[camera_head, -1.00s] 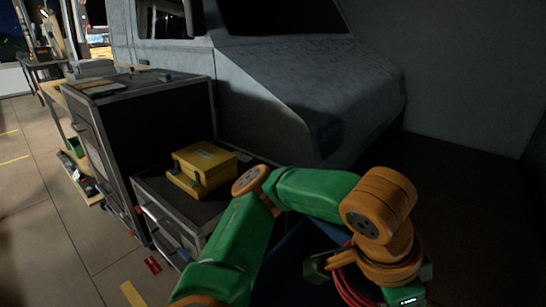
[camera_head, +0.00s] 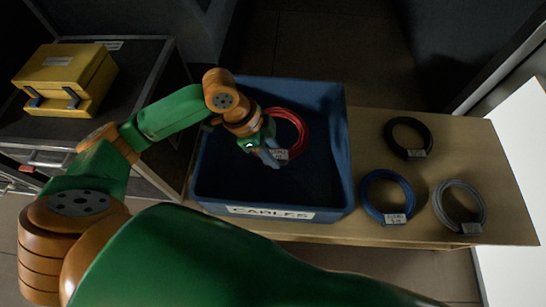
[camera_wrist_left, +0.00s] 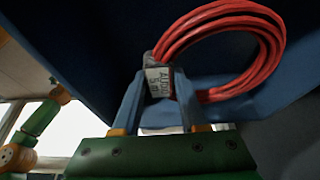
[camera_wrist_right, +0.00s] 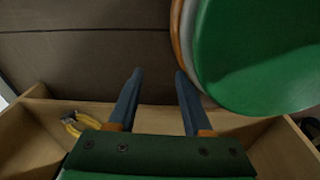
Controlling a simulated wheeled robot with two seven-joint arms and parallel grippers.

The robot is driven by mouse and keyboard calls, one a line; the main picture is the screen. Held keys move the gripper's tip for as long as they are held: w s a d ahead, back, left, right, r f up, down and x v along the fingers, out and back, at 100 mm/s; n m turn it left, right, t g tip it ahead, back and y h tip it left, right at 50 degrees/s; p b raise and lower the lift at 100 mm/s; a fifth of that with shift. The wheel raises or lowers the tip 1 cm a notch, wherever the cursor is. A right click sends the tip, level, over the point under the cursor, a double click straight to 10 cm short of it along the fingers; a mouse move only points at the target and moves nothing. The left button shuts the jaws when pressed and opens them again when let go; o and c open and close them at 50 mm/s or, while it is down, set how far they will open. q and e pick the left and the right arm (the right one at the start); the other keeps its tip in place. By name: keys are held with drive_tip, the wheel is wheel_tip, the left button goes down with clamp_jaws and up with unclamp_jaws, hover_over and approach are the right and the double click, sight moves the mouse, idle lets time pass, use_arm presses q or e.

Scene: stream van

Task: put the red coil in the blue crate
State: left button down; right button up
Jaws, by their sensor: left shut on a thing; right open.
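The red coil (camera_head: 291,128) is over the inside of the blue crate (camera_head: 347,165), which has a "CABLES" label on its front. My left gripper (camera_head: 272,154) reaches over the crate from the left. In the left wrist view its fingers are shut on the white tag of the red coil (camera_wrist_left: 262,62), and the loop extends out to the right with blue crate wall behind it. Whether the coil touches the crate floor cannot be told. My right gripper (camera_wrist_right: 154,82) is open and empty in the right wrist view, over a wooden tray-like surface.
A black coil (camera_head: 407,137), a blue coil (camera_head: 387,196) and a grey coil (camera_head: 460,204) lie on the wooden bench (camera_head: 490,150) right of the crate. A yellow case (camera_head: 66,79) sits on a dark cabinet at left. Yellow-handled pliers (camera_wrist_right: 80,123) lie below.

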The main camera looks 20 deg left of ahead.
use_arm(q)
drive_tip(key=f+b, duration=0.2)
drive_tip(key=f, duration=0.3)
drive_tip(key=f+b, duration=0.2)
drive_tip(key=f, duration=0.4)
drive_tip(key=shift+s+f, duration=0.2)
drive_tip(key=shift+f, duration=0.2)
use_arm(e)
drive_tip(key=shift+t, duration=0.3)
drive_tip(key=w+d+f, duration=0.1)
drive_tip(key=w+f, duration=0.1)
drive_tip(key=w+d+f, duration=0.1)
drive_tip(key=f, duration=0.1)
drive_tip(key=shift+d, duration=0.3)
use_arm(q)
drive_tip(key=shift+c, duration=2.2)
unclamp_jaws()
use_arm(e)
drive_tip(key=shift+a, duration=0.15)
